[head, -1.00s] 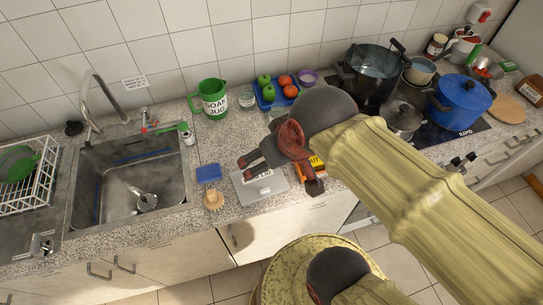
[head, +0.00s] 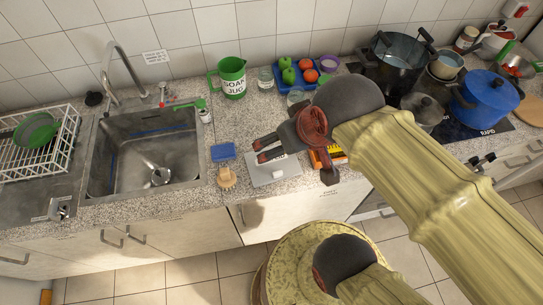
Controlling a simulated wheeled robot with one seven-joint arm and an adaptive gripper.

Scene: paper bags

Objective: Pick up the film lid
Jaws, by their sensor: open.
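I cannot pick out a film lid for certain in the head view. A flat light-grey plate (head: 272,173) with a small label lies at the counter's front edge and is partly hidden by my gripper. Two clear glass jars, one beside the soap jug (head: 265,79) and one in front of the blue tray (head: 296,96), stand farther back. My gripper (head: 257,149) is open, with its dark fingers pointing left above the plate's rear part. Nothing shows between the fingers. My wrist and arm hide part of the counter to the right.
A blue sponge (head: 223,151) and a wooden brush (head: 227,177) lie left of the plate, near the sink (head: 152,158). An orange box (head: 334,155) is right of the gripper. Pots (head: 487,99) crowd the hob.

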